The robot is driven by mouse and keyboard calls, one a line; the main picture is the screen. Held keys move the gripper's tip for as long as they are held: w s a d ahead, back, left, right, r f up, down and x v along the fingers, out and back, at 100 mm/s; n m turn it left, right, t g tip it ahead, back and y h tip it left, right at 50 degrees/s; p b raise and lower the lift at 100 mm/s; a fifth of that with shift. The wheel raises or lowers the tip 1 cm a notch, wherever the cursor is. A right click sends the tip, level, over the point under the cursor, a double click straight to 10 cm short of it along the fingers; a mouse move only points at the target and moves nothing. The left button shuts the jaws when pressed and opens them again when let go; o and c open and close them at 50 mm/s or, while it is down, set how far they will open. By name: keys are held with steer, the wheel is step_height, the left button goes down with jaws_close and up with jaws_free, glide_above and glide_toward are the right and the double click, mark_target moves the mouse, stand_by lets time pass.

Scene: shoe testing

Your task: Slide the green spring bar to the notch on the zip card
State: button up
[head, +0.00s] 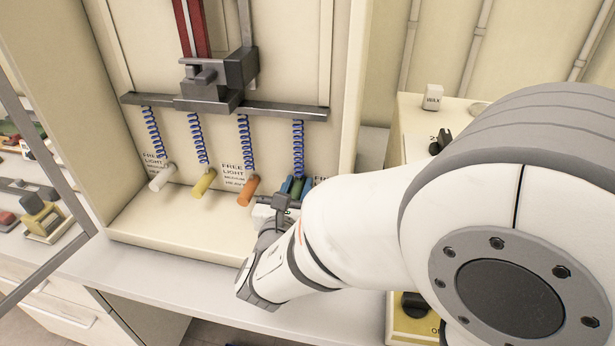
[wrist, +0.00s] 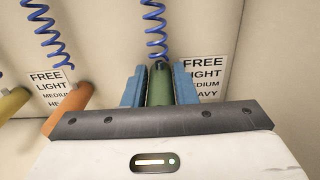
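The green spring bar (wrist: 160,85) hangs at the lower end of a blue coil spring, in front of the cream back panel. In the head view the green bar (head: 297,188) is the rightmost of the row and partly hidden by my gripper. My gripper (wrist: 160,88) has one blue finger on each side of the bar, with no clear gap to it, so it looks shut on it. A card (wrist: 205,78) reading FREE, LIGHT, MEDIUM, HEAVY is just right of the bar, partly covered by a finger. I cannot read "zip" on any card, and no notch is clear.
Orange (head: 249,189), yellow (head: 204,183) and white (head: 162,177) bars hang on springs to the left, under a grey crossbar (head: 270,107). The orange bar is close beside my gripper. A cream box (head: 415,132) with a black knob stands at the right.

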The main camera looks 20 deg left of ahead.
jaws_close()
steer(key=shift+f+b, duration=0.85)
steer(key=shift+b, duration=0.1)
steer(key=shift+o, duration=2.3)
jaws_free()
